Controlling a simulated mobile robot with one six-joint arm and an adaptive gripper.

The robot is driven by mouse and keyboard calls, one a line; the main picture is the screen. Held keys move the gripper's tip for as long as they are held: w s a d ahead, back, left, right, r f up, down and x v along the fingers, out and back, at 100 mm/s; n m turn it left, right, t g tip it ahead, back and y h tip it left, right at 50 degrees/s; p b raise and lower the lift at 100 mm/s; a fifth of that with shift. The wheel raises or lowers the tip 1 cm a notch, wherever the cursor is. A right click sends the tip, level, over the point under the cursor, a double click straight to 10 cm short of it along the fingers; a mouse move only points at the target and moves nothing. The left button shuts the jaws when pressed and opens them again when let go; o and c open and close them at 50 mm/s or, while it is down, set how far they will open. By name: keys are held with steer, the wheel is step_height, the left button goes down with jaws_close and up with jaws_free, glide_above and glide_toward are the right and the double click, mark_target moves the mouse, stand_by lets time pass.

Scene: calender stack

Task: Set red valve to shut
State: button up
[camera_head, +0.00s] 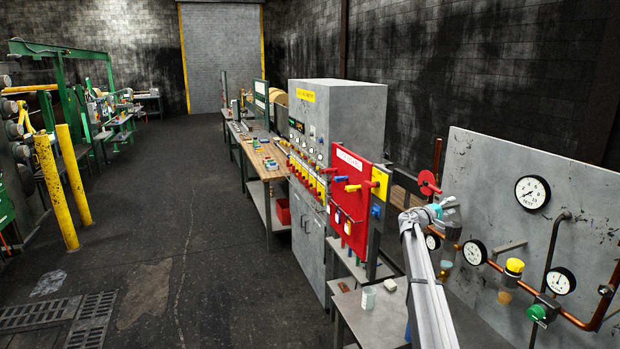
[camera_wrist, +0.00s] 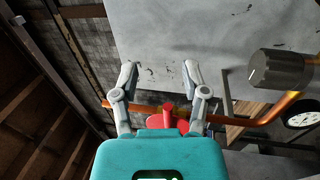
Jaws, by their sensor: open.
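The red valve (camera_head: 428,183) shows as a round red handle near the left end of the copper pipe in the head view. In the wrist view the red valve (camera_wrist: 167,112) lies low between my fingers, partly hidden behind the teal gripper body. My gripper (camera_wrist: 159,74) is open and empty there, with a grey panel beyond its fingertips. In the head view my gripper (camera_head: 449,204) is just below and right of the red handle. I cannot tell whether it touches the handle.
The copper pipe (camera_head: 573,319) carries gauges, a yellow-capped fitting (camera_head: 514,267) and a green valve (camera_head: 537,313) in front of the grey panel (camera_head: 580,178). A red board (camera_head: 348,168) with padlocks and a grey cabinet (camera_head: 365,100) stand left of my arm.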

steer(key=s+a+f+m+g+y+b, duration=0.1)
steer(key=s+a+f+y+b, duration=0.15)
steer(key=s+a+f, duration=0.4)
steer(key=s+a+f+m+g+y+b, duration=0.2)
steer(key=s+a+f+y, duration=0.1)
steer(key=s+f, duration=0.65)
steer(key=s+a+f+m+g+y+b, duration=0.1)
steer(key=s+a+f+y+b, duration=0.25)
steer(key=s+f, duration=0.45)
steer(key=s+a+f+g+y+b, duration=0.1)
steer(key=s+a+f+y, duration=0.4)
steer(key=s+a, duration=0.6)
steer(key=s+a+f+g+y+b, duration=0.2)
steer(key=s+a+f+y+b, duration=0.2)
steer(key=s+a, duration=0.6)
steer(key=s+f+y, duration=0.1)
steer(key=s+f, duration=0.1)
steer(key=s, duration=0.3)
steer(key=shift+s+a+f, duration=0.15)
steer(key=shift+s+a, duration=0.05)
steer(key=shift+a, duration=0.2)
